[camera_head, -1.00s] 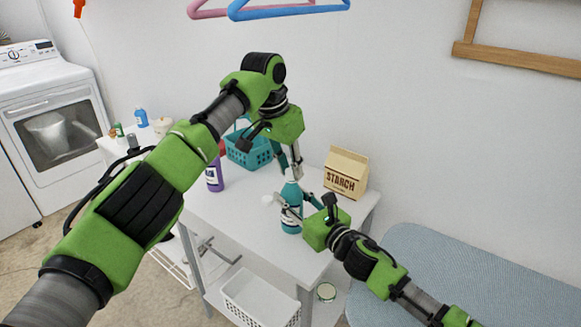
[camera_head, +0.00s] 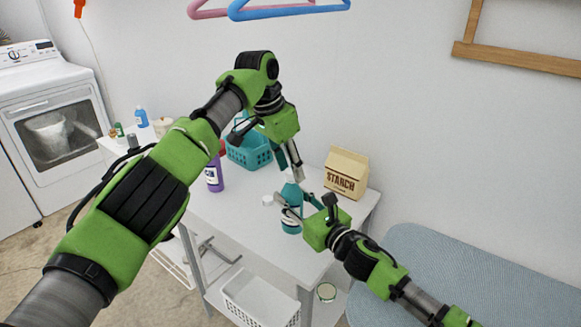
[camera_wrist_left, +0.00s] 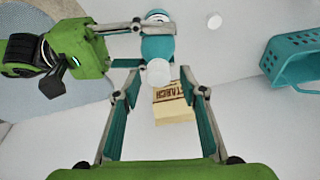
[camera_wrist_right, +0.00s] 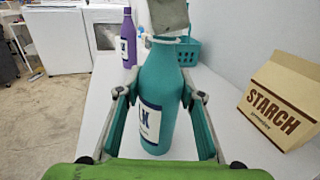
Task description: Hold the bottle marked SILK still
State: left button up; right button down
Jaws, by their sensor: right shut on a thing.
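The teal bottle (camera_head: 291,221) stands upright near the front right edge of the white table. Its white label shows the letters "LK" in the right wrist view (camera_wrist_right: 157,100); the rest is turned out of sight. My right gripper (camera_head: 287,208) is shut around the bottle's body, one finger on each side. My left gripper (camera_head: 290,177) is above the bottle and points down. Its fingers are apart in the left wrist view (camera_wrist_left: 158,85), with the bottle's round white top between or just beyond their tips. I cannot tell whether they touch it.
A white cap-like disc (camera_head: 268,200) lies left of the bottle. A purple bottle (camera_head: 214,176) and a teal basket (camera_head: 249,152) are further back. A STARCH bag (camera_head: 345,173) stands behind to the right. An ironing board (camera_head: 450,275) is beyond the table's right side.

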pick_arm(q)
notch_tip(320, 180, up, 4)
jog(key=shift+r, duration=0.2)
jog(key=shift+o, duration=0.4)
jog(key=shift+d, duration=0.1)
jog(key=shift+s+d+n, duration=0.2)
jog(key=shift+n, duration=0.1)
jog(key=s+d+r+n+t+y, duration=0.1)
jog(key=s+r+n+y, duration=0.2)
jog(key=r+n, duration=0.4)
jog(key=n, duration=0.5)
jog(key=shift+s+n, duration=0.15)
jog(key=shift+n, duration=0.25)
